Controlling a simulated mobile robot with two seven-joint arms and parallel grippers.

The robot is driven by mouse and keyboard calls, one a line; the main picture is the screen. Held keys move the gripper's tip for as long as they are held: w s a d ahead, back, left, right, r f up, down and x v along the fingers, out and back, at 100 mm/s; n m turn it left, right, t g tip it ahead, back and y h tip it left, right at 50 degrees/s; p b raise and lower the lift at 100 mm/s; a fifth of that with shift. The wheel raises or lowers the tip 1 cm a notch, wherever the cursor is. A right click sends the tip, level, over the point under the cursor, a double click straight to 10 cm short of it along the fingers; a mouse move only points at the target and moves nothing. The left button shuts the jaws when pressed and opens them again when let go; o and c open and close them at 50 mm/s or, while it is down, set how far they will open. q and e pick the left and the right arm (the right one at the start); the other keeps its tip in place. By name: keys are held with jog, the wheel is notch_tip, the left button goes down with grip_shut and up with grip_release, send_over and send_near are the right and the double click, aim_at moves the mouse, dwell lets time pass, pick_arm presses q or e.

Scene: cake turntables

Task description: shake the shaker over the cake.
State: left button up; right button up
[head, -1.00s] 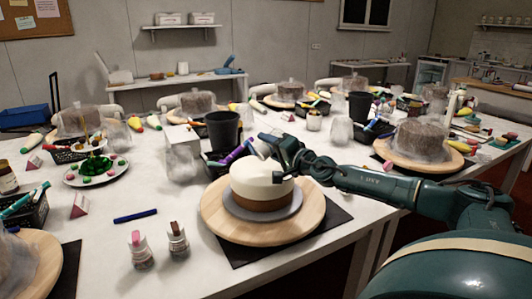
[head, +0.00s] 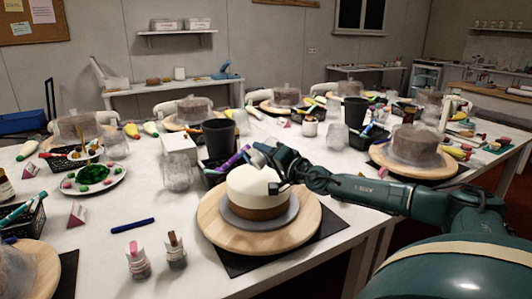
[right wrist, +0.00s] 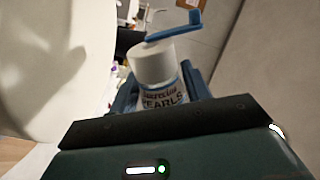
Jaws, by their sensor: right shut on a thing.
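The cake (head: 259,185) has a white upper part and a brown lower part. It sits on a grey board (head: 258,222) on a round wooden turntable (head: 215,228). My right gripper (head: 268,163) is over the far side of the cake. In the right wrist view it is shut on the shaker (right wrist: 155,64), a white-topped container with a "PEARLS" label. In the head view the shaker is small and mostly hidden by the gripper; its tilt is hard to tell. A large pale surface at the wrist view's left seems to be the cake. My left gripper is out of view.
A black cup (head: 219,138) stands behind the cake. Other turntables with covered cakes (head: 414,144) crowd the table. White tabletop is free at front left.

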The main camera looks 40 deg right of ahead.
jog(key=shift+r+n+p, duration=0.2)
jog(key=shift+n+p, duration=0.2)
jog(key=shift+p, duration=0.2)
jog(key=shift+d+b, duration=0.15)
jog(key=shift+b, duration=0.15)
jog(key=shift+d+r, duration=0.2)
jog(key=shift+a+p, duration=0.25)
jog(key=shift+p, duration=0.25)
jog(key=shift+a+f, duration=0.15)
jog(key=shift+f, duration=0.05)
jog(key=shift+a+r+n+p, duration=0.1)
jog(key=shift+n+p, duration=0.5)
jog(key=shift+p, duration=0.2)
